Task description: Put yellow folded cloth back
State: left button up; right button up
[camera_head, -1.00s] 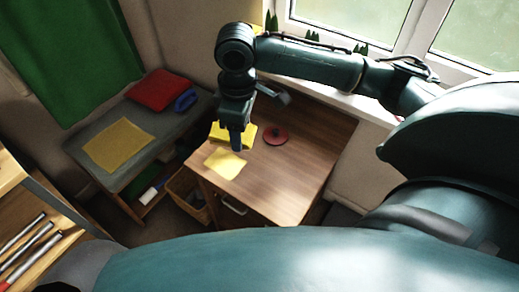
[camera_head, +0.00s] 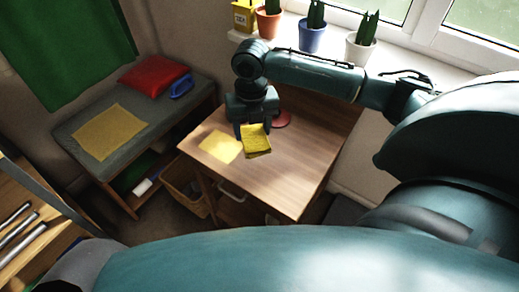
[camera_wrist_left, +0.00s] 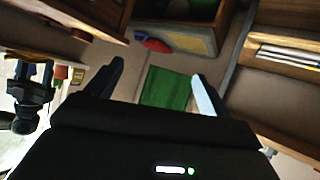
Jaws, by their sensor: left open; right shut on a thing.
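The yellow folded cloth (camera_head: 256,141) is in my right gripper (camera_head: 248,127), over the wooden desk in the head view. It shows tilted, just right of a flat pale-yellow patch (camera_head: 220,147) on the desk top. I cannot tell whether the cloth's lower edge touches the desk. My right gripper is shut on it; the fingertips are partly hidden. My left gripper (camera_wrist_left: 158,84) shows in the left wrist view, open with nothing between its fingers.
A red round thing (camera_head: 281,119) lies behind the cloth on the wooden desk (camera_head: 285,180). A grey bench (camera_head: 75,130) at left bears a flat yellow sheet (camera_head: 109,132), red cushion (camera_head: 154,74) and blue object (camera_head: 181,86). Potted plants (camera_head: 312,36) line the windowsill. The desk's front right is clear.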

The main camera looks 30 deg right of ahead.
aim_at(255, 127)
jog(key=f+n, duration=0.1)
jog(key=d+f+n+b, duration=0.1)
jog(key=n, duration=0.1)
jog(key=shift+w+f, duration=0.15)
jog(key=shift+f+n, duration=0.3)
jog(key=shift+f, duration=0.05)
notch_tip(255, 127, down, 9)
jog(key=shift+f+b, duration=0.2)
jog(key=shift+b, duration=0.35)
jog(key=shift+f, duration=0.2)
jog(key=o, duration=0.9)
